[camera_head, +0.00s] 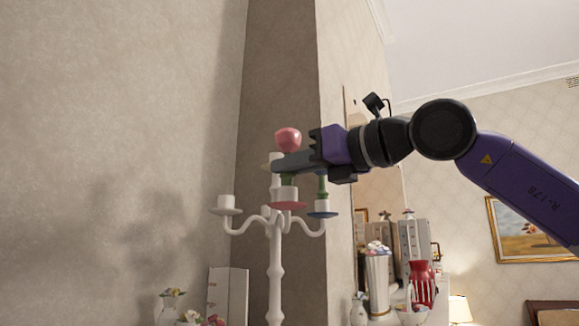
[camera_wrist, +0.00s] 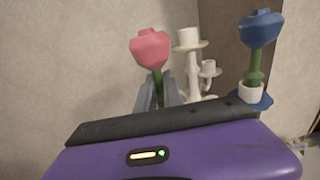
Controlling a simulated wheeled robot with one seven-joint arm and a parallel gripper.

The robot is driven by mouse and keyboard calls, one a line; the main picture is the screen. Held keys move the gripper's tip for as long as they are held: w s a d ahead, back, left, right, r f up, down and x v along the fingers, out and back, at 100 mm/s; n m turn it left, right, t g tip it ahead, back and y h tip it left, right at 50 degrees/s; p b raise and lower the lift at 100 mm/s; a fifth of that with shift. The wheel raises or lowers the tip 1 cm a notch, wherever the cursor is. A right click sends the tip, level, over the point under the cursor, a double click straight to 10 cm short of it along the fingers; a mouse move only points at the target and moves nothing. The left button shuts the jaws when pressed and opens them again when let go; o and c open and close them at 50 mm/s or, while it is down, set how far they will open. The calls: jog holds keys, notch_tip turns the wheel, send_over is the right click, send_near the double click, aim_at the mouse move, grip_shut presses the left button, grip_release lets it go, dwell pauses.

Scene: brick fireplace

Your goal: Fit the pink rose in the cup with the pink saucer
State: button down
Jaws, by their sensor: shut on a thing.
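The pink rose (camera_head: 288,139) is upright, its green stem held between the fingers of my gripper (camera_head: 284,166). Below the fingers the stem meets the rim of the white cup (camera_head: 287,195) with the pink saucer (camera_head: 288,206). I cannot tell how deep it sits in the cup. In the wrist view, the pink rose (camera_wrist: 150,47) stands above my gripper (camera_wrist: 155,95), and that cup is hidden. The white candelabra (camera_head: 276,255) also bears a cup with a blue saucer (camera_head: 322,214); in the wrist view a blue rose (camera_wrist: 262,30) stands in it.
The wall (camera_head: 110,120) is behind. Low at right are a tall white vase (camera_head: 377,285) and a red pitcher (camera_head: 422,285). The space above the rose is clear.

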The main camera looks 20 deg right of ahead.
jog(key=shift+f+b, duration=0.3)
jog(key=shift+f, duration=0.05)
jog(key=c, duration=1.4)
grip_release()
jog(key=b+v, duration=0.1)
jog(key=v, duration=0.6)
jog(key=shift+s+d, duration=0.2)
jog(key=shift+s, duration=0.15)
